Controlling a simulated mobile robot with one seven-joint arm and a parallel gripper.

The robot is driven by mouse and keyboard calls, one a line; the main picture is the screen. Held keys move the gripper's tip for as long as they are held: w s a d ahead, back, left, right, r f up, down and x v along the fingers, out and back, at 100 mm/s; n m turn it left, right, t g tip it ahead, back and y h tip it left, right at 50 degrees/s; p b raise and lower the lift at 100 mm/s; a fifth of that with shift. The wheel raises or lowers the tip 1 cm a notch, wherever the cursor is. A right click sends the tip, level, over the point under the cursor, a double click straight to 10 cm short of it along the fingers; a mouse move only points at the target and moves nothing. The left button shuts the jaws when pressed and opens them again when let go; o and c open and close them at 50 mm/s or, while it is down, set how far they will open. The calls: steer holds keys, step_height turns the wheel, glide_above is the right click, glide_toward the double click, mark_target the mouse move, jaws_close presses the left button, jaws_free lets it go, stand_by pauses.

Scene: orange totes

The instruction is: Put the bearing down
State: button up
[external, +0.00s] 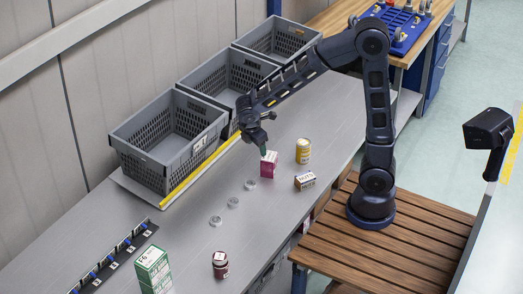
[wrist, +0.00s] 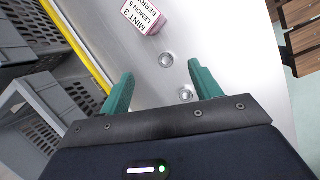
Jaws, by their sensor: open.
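Three small silver ring-shaped bearings lie in a row on the grey bench: the far one (external: 250,184), the middle one (external: 233,202) and the near one (external: 216,221). In the wrist view two bearings show, one (wrist: 166,60) seen between the fingertips and one (wrist: 186,94) beside the right finger; I cannot tell which two they are. My gripper (external: 264,151) has green fingers and hangs above the bench, close to the pink box. In the wrist view its jaws (wrist: 160,72) are spread, and no bearing is held between them.
The pink box (external: 268,168), yellow can (external: 303,153) and small labelled carton (external: 305,181) stand near my gripper. Grey crates (external: 178,150) line the wall behind a yellow strip. A green-white box (external: 153,268) and dark red jar (external: 220,265) stand nearer. Bench around the bearings is clear.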

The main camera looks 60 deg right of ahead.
steer(key=s+d+r+m+t+y, duration=0.1)
steer(key=s+d+r+m+t, duration=0.1)
steer(key=s+d+r+m, duration=0.4)
steer(key=s+d+r+m+t+y, duration=0.2)
steer(key=s+d+r+m, duration=0.5)
steer(key=s, duration=0.7)
steer(key=shift+s+r+m, duration=0.15)
steer(key=shift+r+m, duration=0.35)
steer(key=shift+r, duration=0.05)
